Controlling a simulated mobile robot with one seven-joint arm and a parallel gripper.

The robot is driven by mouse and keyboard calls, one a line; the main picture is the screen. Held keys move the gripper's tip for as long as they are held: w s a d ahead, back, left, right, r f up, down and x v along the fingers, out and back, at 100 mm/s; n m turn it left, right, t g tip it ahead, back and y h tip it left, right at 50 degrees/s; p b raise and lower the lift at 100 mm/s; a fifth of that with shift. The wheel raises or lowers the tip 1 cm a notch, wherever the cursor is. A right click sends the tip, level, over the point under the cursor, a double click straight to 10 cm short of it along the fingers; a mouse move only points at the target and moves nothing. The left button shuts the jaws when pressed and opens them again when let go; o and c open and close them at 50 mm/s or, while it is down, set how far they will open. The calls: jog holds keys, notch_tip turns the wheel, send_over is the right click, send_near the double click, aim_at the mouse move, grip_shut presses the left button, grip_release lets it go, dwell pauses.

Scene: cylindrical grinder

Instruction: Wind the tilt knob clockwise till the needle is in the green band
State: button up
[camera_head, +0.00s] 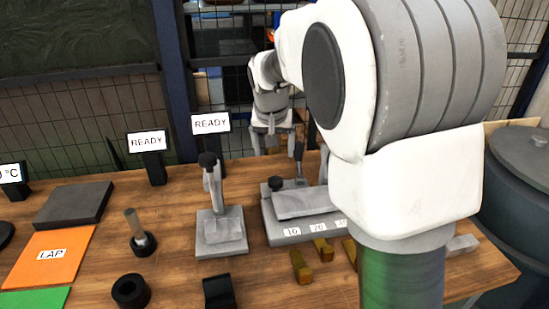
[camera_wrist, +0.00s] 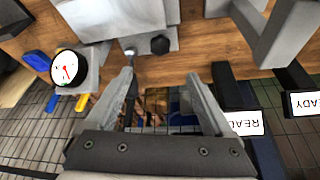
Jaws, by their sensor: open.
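The grinder (camera_head: 281,232) is a grey base on the wooden bench with a tilted grey table and number labels. A black knob (camera_head: 275,184) sits at its left end; it also shows in the wrist view (camera_wrist: 160,44). I cannot tell for sure that this is the tilt knob. My arm hides the dial in the head view. My gripper (camera_head: 270,138) is open and empty, behind the grinder; its fingers (camera_wrist: 174,72) are apart from the knob.
A black-handled lever (camera_head: 298,155) rises behind the grinder table. A grey stand (camera_head: 221,235) with a black-topped post is left of it. READY signs (camera_head: 211,123) stand behind. Brass blocks (camera_head: 301,266) lie in front. A dark drum (camera_head: 520,165) is right.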

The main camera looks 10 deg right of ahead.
jog(key=shift+v, duration=1.3)
jog(key=s+d+r+n+y+p, duration=0.1)
jog(key=s+r+p, duration=0.2)
jog(key=s+r, duration=0.3)
jog(key=s+d+r+p, duration=0.1)
jog(key=s+r+p, duration=0.25)
jog(key=s, duration=0.55)
jog(key=s+r+n+t+p, duration=0.1)
jog(key=s+p, duration=0.3)
jog(key=s, duration=1)
jog(key=shift+s+r+n, duration=0.25)
jog(key=shift+r+n, duration=0.15)
jog(key=shift+n, duration=0.2)
